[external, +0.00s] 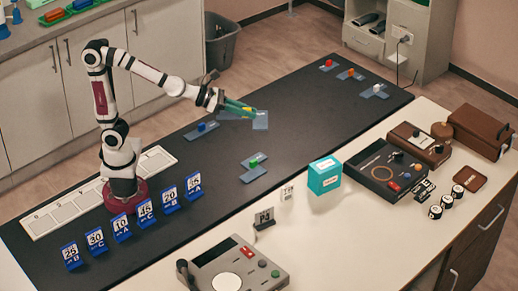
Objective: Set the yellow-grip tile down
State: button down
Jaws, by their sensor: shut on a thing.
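My gripper (249,109), with teal fingers, is shut on the yellow-grip tile (260,121) over the middle of the black mat. The tile is a flat grey-blue plate. Only a speck of its yellow grip shows at the fingertips, and the fingers hide the rest. Part of a flat plate also shows left of the fingers; I cannot tell whether it is the same tile. I cannot tell whether the held tile touches the mat or hangs just above it.
A blue-grip tile (202,130) lies to the left and a green-grip tile (255,168) in front. Red-grip (327,68), orange-grip (350,76) and another tile (376,91) lie at the far end. A white slotted strip (65,210) and several number cards (122,229) are near my base.

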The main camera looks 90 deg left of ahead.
jog(key=w+d+f, duration=0.4)
jog(key=w+d, duration=0.2)
jog(key=w, duration=0.1)
jog(key=w+d+f, duration=0.4)
jog(key=w+d, duration=0.2)
jog(key=w, duration=0.1)
jog(key=w+d+f, duration=0.3)
jog(key=d+f, duration=0.1)
jog(key=f, duration=0.3)
jog(key=w+d+f, duration=0.3)
jog(key=d+f, duration=0.2)
jog(key=f, duration=0.3)
send_over(331, 230)
notch_tip(331, 230, down, 7)
jog(key=shift+s+f, duration=0.1)
jog(key=shift+s, duration=0.05)
notch_tip(331, 230, down, 3)
jog(key=shift+f, duration=0.4)
